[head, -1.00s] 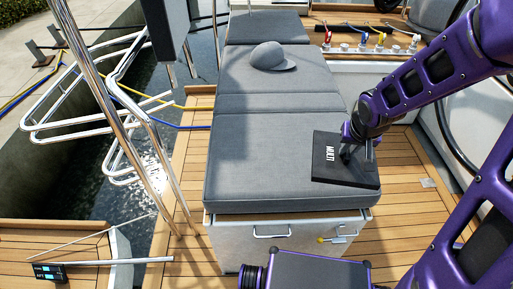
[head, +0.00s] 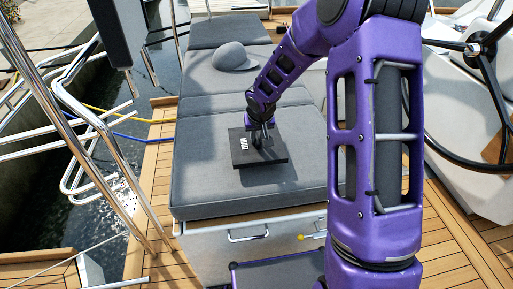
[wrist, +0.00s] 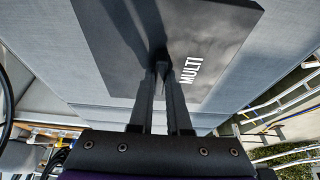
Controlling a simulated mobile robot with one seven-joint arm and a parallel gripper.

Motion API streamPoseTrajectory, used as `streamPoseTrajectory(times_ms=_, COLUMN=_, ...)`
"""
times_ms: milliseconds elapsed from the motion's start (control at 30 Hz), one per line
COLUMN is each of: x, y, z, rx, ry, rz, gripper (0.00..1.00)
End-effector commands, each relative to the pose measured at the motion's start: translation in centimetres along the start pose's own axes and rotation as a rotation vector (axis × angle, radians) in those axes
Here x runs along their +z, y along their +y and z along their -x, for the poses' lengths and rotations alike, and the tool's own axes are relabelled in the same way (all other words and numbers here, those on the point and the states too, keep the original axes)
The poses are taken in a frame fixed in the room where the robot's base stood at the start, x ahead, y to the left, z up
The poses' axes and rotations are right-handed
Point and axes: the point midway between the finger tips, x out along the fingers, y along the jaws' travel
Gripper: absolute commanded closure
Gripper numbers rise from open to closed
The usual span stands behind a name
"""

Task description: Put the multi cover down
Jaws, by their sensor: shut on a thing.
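The multi cover (head: 241,160) is a flat black panel with "MULTI" in white letters. In the head view it is over the front part of the grey cushion (head: 200,190), lying roughly level with it. I cannot tell whether it touches the cushion. My gripper (head: 263,143) is above the cover's middle, with its fingers close together, shut on the cover. In the wrist view the cover (wrist: 215,45) spreads out beyond the fingertips (wrist: 162,70), lettering beside them. The part pinched between the fingers is mostly hidden.
A grey cap (head: 235,57) lies farther back on the cushion. Steel rails (head: 85,130) stand at the left, beside the water. A black steering wheel (head: 490,60) is at the right. A drawer handle (head: 248,236) is on the locker's front. The cushion left of the cover is bare.

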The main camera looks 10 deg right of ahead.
Motion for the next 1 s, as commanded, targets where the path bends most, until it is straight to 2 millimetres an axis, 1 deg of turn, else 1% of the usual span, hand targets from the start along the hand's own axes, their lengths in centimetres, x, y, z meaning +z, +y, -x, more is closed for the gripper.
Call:
streamPoseTrajectory(times_ms=67, x=0.3, y=0.0, z=-0.6, rx=0.001, ry=-0.001, rz=0.001, gripper=1.0)
streamPoseTrajectory(times_ms=233, x=1.3, y=0.0, z=-2.9, rx=0.0, ry=-0.002, rz=0.002, gripper=1.0)
streamPoseTrajectory(times_ms=300, x=1.5, y=0.0, z=-3.5, rx=0.0, ry=0.0, rz=0.001, gripper=1.0)
streamPoseTrajectory(times_ms=533, x=1.4, y=0.0, z=-3.5, rx=0.0, ry=0.001, rz=0.0, gripper=1.0)
streamPoseTrajectory(times_ms=667, x=1.6, y=0.0, z=-3.9, rx=0.0, ry=0.001, rz=0.0, gripper=1.0)
streamPoseTrajectory(times_ms=700, x=1.6, y=0.0, z=-3.9, rx=0.0, ry=0.0, rz=0.0, gripper=0.83)
streamPoseTrajectory(times_ms=767, x=1.6, y=0.0, z=-3.8, rx=0.0, ry=0.0, rz=0.0, gripper=0.72)
streamPoseTrajectory(times_ms=800, x=1.6, y=0.0, z=-3.8, rx=0.0, ry=0.0, rz=0.0, gripper=0.65)
streamPoseTrajectory(times_ms=867, x=1.6, y=0.0, z=-3.8, rx=0.0, ry=0.0, rz=0.0, gripper=0.55)
streamPoseTrajectory(times_ms=1000, x=1.6, y=0.0, z=-3.8, rx=0.0, ry=0.0, rz=0.0, gripper=0.55)
